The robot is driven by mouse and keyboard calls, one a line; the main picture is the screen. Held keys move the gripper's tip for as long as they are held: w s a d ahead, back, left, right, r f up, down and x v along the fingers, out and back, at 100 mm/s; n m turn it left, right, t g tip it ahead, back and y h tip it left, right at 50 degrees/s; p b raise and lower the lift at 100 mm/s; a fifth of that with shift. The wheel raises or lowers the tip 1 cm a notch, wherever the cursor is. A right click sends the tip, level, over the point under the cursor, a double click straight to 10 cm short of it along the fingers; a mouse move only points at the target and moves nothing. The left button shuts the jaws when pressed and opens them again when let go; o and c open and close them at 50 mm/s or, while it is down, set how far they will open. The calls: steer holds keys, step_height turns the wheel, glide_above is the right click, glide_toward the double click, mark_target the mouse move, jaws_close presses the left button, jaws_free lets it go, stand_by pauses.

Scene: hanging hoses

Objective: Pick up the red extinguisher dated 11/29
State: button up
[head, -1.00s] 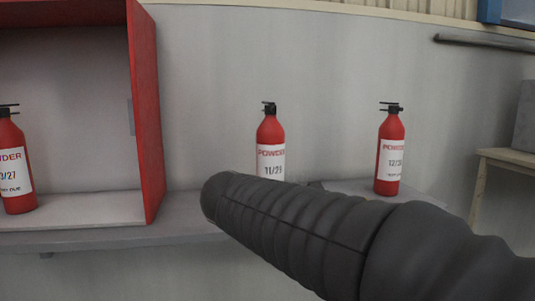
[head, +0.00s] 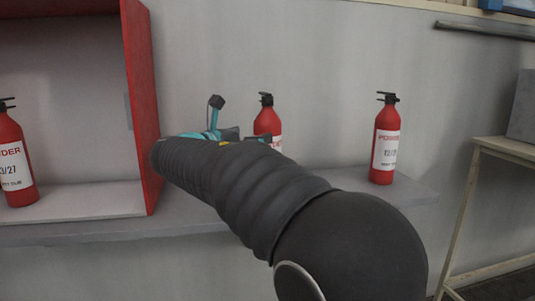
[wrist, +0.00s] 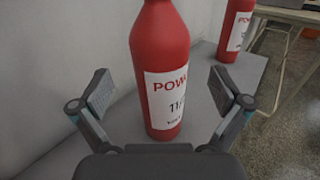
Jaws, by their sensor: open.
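The red extinguisher dated 11/29 (head: 267,120) stands upright on the grey shelf, its lower part hidden behind my arm in the head view. In the wrist view the same extinguisher (wrist: 161,70) stands just ahead, between and beyond my open fingers, with its white label partly readable as "11/". My gripper (wrist: 158,95) is open and empty, one finger on each side of the extinguisher's body, with gaps to both. In the head view, teal and dark parts of my gripper (head: 225,135) show just left of the extinguisher.
Another extinguisher (head: 386,140), its label starting "12/", stands to the right on the shelf (head: 345,183). A "3/27" extinguisher (head: 14,160) stands in the red-sided cabinet (head: 140,100) at left. A wooden table (head: 505,148) is at far right. The wall is close behind.

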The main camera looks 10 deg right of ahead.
mark_target(268, 130)
steer(key=shift+x, duration=3.3)
steer(key=shift+f, duration=0.15)
steer(key=c, duration=1.6)
steer(key=shift+c, duration=1.2)
steer(key=shift+r, duration=0.25)
